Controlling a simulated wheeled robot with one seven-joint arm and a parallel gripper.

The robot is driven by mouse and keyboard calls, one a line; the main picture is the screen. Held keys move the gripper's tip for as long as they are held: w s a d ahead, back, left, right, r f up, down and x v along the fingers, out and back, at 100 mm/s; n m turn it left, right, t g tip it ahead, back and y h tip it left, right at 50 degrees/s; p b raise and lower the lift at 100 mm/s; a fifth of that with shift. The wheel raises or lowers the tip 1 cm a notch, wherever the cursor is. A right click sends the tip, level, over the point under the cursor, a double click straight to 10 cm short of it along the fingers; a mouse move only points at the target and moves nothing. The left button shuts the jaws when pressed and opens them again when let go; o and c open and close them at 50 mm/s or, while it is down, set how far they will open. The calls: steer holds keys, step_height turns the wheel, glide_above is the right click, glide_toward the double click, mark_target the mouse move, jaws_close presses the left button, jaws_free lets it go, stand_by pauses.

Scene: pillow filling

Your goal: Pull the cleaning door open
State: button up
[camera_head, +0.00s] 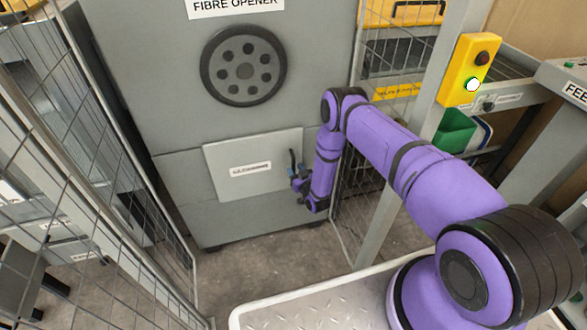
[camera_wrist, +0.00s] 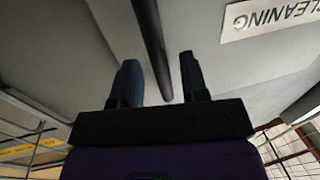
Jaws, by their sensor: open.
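The cleaning door (camera_head: 252,165) is a light grey panel with a white label, low on the grey fibre opener. It looks flush or nearly flush with the machine front. Its dark bar handle (camera_head: 292,160) stands near the panel's right edge. My gripper (camera_head: 300,182) is at the handle. In the wrist view, the handle (camera_wrist: 151,45) is a dark bar running between the two open fingers of my gripper (camera_wrist: 160,82), with gaps showing on both sides. The label (camera_wrist: 272,16) reads CLEANING upside down. Whether the fingers touch the bar is not clear.
Wire mesh fences stand at left (camera_head: 95,150) and right of the machine. A grey post with a yellow button box (camera_head: 469,70) stands on the right. The concrete floor (camera_head: 265,265) in front of the machine is clear between the fences.

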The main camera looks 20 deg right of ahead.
steer(key=shift+w+a, duration=0.2)
steer(key=shift+w, duration=0.65)
jaws_close()
